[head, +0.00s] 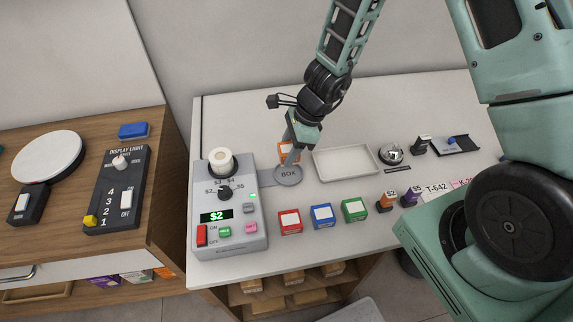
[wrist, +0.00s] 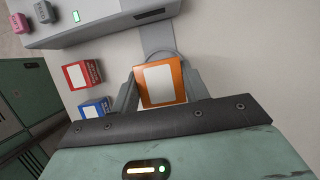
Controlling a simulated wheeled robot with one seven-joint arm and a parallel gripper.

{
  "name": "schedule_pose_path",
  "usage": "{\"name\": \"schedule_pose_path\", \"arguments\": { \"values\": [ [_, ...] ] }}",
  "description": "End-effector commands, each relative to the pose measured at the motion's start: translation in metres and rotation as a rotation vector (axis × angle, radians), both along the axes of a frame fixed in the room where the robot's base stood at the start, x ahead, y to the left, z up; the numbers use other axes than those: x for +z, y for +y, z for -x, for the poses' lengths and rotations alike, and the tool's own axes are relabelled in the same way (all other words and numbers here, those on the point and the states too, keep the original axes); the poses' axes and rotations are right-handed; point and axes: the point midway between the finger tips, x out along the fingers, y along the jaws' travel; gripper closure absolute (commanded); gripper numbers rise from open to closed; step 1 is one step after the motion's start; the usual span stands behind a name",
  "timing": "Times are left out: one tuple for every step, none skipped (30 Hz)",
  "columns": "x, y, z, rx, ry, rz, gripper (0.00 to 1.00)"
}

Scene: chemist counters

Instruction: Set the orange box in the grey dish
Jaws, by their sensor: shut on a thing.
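The orange box (head: 284,148) is between the fingers of my gripper (head: 291,157), which is shut on it. In the wrist view the orange box (wrist: 162,83) shows its pale label, with a finger on each side of it. The round grey dish (head: 289,176), marked BOX, is at the front of the grey machine's right side. In the head view the box is just behind and above the dish, partly hidden by my gripper. In the wrist view the dish's rim (wrist: 150,58) shows behind the box. I cannot tell whether the box touches the dish.
The grey machine (head: 229,235) with a dial and a $2 display stands left. Red (head: 290,222), blue (head: 322,216) and green (head: 354,210) boxes stand in front. An empty pale tray (head: 345,162) and a silver bell (head: 391,154) are right of the dish.

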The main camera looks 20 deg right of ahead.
Motion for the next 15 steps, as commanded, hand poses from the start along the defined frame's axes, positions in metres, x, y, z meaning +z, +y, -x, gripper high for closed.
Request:
{"name": "schedule_pose_path", "arguments": {
  "values": [
    [-0.012,0.000,0.000,-0.002,0.003,-0.002,0.79],
    [-0.016,0.000,0.000,-0.002,0.003,-0.001,0.79],
    [-0.020,0.000,0.000,-0.001,0.002,0.000,0.79],
    [-0.022,0.000,0.000,-0.001,0.000,-0.001,0.79],
    [-0.024,0.000,0.000,-0.001,0.001,-0.001,0.79],
    [-0.027,0.000,0.000,0.000,0.001,-0.001,0.79],
    [-0.031,0.000,0.000,-0.001,0.001,-0.001,0.79],
    [-0.035,0.000,0.000,0.000,0.002,-0.001,0.79],
    [-0.042,0.000,0.001,-0.002,0.003,-0.001,0.79],
    [-0.047,0.000,0.001,0.000,0.002,0.000,0.79],
    [-0.051,0.000,0.001,-0.001,0.003,-0.001,0.79],
    [-0.056,0.000,0.000,-0.001,0.001,0.000,0.79],
    [-0.058,0.000,0.000,0.000,0.001,0.000,0.79],
    [-0.060,0.000,0.000,0.000,0.001,0.000,0.79],
    [-0.062,0.000,0.000,0.000,0.000,0.000,0.79]
  ]
}}
